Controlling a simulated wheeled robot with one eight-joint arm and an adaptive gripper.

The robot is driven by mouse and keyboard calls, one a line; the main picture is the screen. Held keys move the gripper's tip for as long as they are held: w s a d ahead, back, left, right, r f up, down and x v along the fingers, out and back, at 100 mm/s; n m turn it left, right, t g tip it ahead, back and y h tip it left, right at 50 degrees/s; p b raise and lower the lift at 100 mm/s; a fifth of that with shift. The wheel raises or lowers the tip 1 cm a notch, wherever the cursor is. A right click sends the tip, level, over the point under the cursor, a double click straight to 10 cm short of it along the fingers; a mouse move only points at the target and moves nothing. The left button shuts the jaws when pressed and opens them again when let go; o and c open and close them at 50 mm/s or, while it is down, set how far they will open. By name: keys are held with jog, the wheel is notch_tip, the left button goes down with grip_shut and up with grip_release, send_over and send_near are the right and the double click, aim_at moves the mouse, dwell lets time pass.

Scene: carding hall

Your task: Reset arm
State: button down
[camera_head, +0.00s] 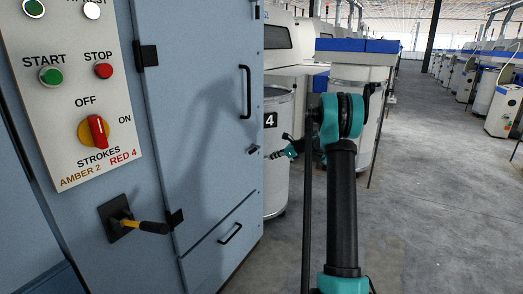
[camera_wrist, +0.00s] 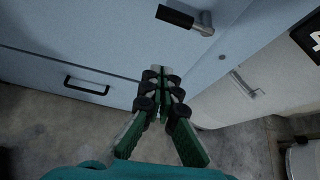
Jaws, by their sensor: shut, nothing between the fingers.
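My arm rises on the right of the head view and bends at a teal and black joint. My gripper (camera_wrist: 158,73) shows in the wrist view with green fingers and black joints. Its fingertips are together with nothing between them. It is in front of the blue machine cabinet (camera_head: 207,125), near the cabinet's lower right part. I cannot tell the exact gap to the cabinet.
The cabinet's panel holds a green START button (camera_head: 51,75), a red STOP button (camera_head: 104,71) and a red rotary switch (camera_head: 97,131). A yellow-and-black lever (camera_head: 146,226) sticks out below. A grey can (camera_head: 275,190) stands behind. Concrete floor (camera_head: 430,200) is open at right.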

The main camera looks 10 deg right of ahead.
jog(key=s+a+r+n+g+h, duration=0.15)
jog(key=s+n, duration=0.45)
jog(key=s, duration=0.7)
jog(key=s+a+n+g+h, duration=0.1)
jog(key=s+a+n+h, duration=0.15)
jog(key=s+n, duration=0.75)
jog(key=s+d+f+n+h, duration=0.1)
jog(key=s+f+n, duration=0.1)
jog(key=s, duration=0.8)
jog(key=s+d+f+n+h, duration=0.2)
jog(key=s+f+n, duration=0.1)
jog(key=s, duration=0.8)
jog(key=s+d+f+n+h, duration=0.2)
jog(key=s+f+n, duration=0.1)
jog(key=s, duration=0.8)
jog(key=shift+s+f+g, duration=0.25)
jog(key=shift+f+g, duration=0.1)
jog(key=shift+f, duration=0.1)
jog(key=shift+a, duration=0.1)
